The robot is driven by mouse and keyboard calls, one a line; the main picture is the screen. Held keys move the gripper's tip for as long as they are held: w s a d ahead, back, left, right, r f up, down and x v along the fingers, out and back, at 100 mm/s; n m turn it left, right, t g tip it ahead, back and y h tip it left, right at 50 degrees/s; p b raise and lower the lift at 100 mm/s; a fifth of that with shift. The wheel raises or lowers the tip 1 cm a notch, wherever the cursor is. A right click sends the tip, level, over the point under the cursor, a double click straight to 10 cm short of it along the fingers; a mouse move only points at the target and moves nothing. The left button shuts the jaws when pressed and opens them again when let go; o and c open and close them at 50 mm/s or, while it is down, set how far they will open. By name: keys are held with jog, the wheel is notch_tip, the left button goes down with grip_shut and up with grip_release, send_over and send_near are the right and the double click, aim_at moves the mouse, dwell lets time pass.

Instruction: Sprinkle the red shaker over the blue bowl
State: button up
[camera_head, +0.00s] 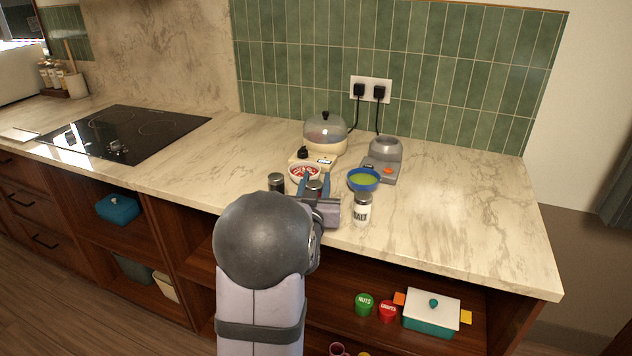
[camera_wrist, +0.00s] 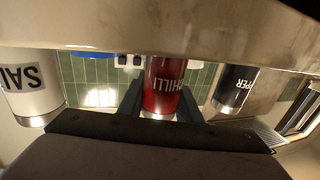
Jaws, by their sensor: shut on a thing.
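The red shaker (camera_wrist: 165,88), lettered CHILLI, is between the two fingers of my gripper (camera_wrist: 160,104) in the wrist view, which is upside down. My gripper is shut on it. In the head view my gripper (camera_head: 315,187) hides most of the shaker and its grey lid (camera_head: 314,185) shows between the blue fingers. It looks upright, at or close to the counter; I cannot tell whether it touches. The blue bowl (camera_head: 351,186) holds something green and stands just right of and behind my gripper. Its blue edge also shows in the wrist view (camera_wrist: 92,54).
A white salt shaker (camera_head: 362,211) stands right of my gripper, a dark pepper shaker (camera_head: 276,183) left. Behind are a bowl with red contents (camera_head: 292,174), a domed appliance (camera_head: 325,135) and a grey appliance (camera_head: 385,150). The counter's right side (camera_head: 470,210) is clear.

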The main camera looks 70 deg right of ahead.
jog(key=shift+f, duration=0.15)
jog(key=o, duration=1.1)
jog(key=shift+s+b+v, duration=0.2)
jog(key=shift+b+v, duration=0.65)
jog(key=shift+v, duration=2.85)
jog(key=shift+f, duration=0.2)
